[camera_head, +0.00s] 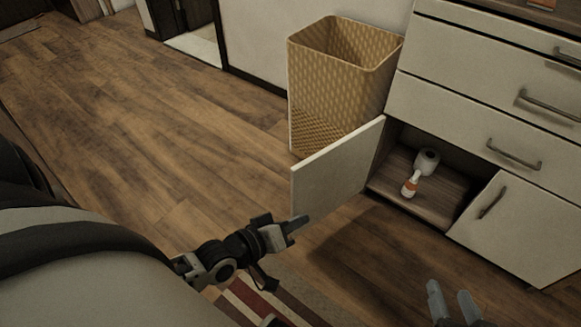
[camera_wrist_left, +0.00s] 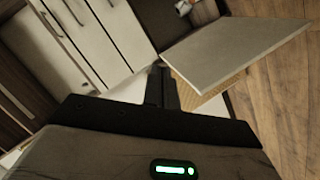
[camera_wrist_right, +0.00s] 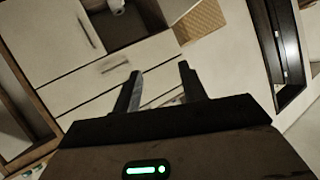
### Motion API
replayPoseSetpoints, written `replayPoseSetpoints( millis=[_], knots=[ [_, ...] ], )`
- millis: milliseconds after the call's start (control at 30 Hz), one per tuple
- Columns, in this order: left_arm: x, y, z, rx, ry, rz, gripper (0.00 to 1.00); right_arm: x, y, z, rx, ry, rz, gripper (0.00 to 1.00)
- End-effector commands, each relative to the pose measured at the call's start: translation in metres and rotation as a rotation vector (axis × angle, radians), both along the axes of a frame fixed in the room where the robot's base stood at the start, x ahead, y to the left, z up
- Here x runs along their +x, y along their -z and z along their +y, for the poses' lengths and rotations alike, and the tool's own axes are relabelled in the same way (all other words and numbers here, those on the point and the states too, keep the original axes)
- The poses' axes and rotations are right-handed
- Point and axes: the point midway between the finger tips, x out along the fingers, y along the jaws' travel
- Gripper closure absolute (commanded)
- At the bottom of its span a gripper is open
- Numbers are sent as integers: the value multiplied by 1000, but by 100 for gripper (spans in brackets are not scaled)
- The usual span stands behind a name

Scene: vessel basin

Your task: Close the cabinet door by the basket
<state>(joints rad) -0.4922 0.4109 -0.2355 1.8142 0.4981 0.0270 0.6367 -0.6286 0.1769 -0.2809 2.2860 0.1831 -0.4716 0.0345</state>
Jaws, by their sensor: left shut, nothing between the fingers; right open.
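The cabinet door (camera_head: 335,175) by the basket stands wide open, hinged at its right side and reaching out in front of the basket. It also shows in the left wrist view (camera_wrist_left: 235,52). The woven basket (camera_head: 340,85) stands upright on the floor behind the door. My left gripper (camera_head: 298,224) is shut and empty, just below the door's lower free corner; whether it touches the door I cannot tell. My right gripper (camera_head: 453,298) is open and empty, low in front of the cabinet. It also shows in the right wrist view (camera_wrist_right: 160,84).
The open compartment (camera_head: 440,195) holds a white roll (camera_head: 427,161) and a bottle with an orange label (camera_head: 410,184). The neighbouring door (camera_head: 525,230) is shut, with shut drawers (camera_head: 470,95) above. A striped rug (camera_head: 265,300) lies below my left gripper. Wooden floor at left is clear.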

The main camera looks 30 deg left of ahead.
Motion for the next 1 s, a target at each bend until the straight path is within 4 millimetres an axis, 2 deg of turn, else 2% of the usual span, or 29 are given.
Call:
replayPoseSetpoints(
  millis=[33, 100, 200, 300, 400, 500, 667, 1000],
  knots=[
    [15, 49, 25, -101, -59, -12, 100, 2, 33, 5, 30, -11, -26, 58],
    [31, 72, 57, -254, -145, -31, 100, 3, 43, 11, 69, -26, -53, 58],
    [50, 94, 104, -441, -255, -76, 100, 4, 52, 19, 119, -46, -84, 58],
    [63, 104, 143, -580, -335, -125, 100, 3, 56, 25, 158, -63, -106, 58],
    [70, 106, 169, -671, -383, -164, 100, 2, 57, 29, 180, -74, -119, 58],
    [74, 104, 181, -717, -405, -184, 100, 2, 55, 30, 196, -80, -126, 58],
    [91, 102, 184, -731, -410, -193, 100, 2, 53, 32, 222, -81, -133, 58],
    [158, 104, 183, -728, -409, -192, 100, 2, 48, 37, 348, -89, -156, 58]
  ],
)
